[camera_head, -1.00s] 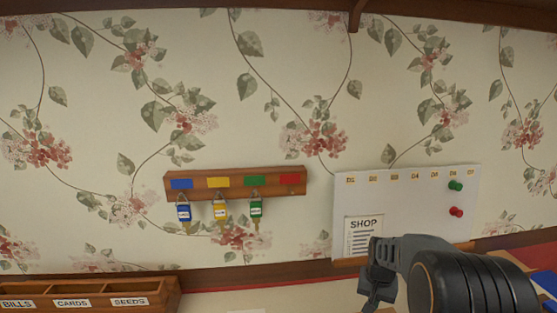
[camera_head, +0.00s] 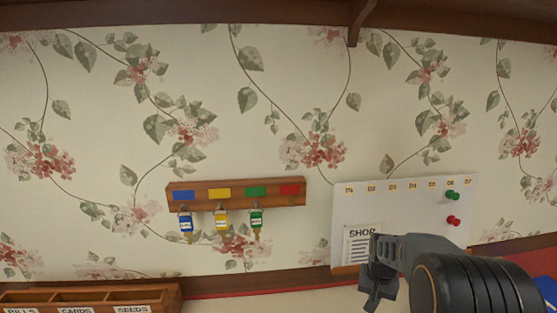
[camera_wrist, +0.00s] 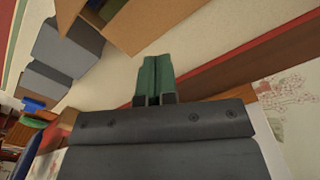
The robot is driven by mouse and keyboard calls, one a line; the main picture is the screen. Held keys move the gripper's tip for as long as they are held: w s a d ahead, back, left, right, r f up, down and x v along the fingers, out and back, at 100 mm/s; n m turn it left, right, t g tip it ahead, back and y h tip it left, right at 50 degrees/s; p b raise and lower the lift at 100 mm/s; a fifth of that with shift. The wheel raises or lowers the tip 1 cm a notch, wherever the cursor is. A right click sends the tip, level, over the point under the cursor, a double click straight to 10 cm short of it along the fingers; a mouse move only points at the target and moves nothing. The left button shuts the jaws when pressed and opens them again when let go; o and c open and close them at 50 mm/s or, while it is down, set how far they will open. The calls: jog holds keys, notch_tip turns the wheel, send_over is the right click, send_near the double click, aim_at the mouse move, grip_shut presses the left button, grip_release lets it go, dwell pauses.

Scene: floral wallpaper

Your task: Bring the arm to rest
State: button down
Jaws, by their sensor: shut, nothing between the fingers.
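My gripper (camera_head: 374,300) hangs in front of the lower left of the white board, at the bottom of the head view. Its dark wrist covers the lower part of the board. In the wrist view, the two greenish fingers (camera_wrist: 154,78) are together with nothing between them. They are apart from the things around them.
A wooden key rack (camera_head: 236,192) on the floral wall holds blue, yellow and green tagged keys; its red place is empty. The white board (camera_head: 400,205) carries a SHOP note (camera_head: 358,248) and green and red pins. A labelled wooden tray (camera_head: 100,294) is at lower left.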

jog(key=s+a+r+n+t, duration=0.2)
jog(key=s+a+r, duration=0.2)
jog(key=s+r, duration=0.2)
jog(key=s+a+r+n+t, duration=0.2)
jog(key=s+a+r, duration=0.3)
jog(key=s, duration=0.5)
jog(key=shift+a+r+t, duration=0.3)
jog(key=shift+r, duration=0.35)
jog(key=shift+s+a, duration=0.1)
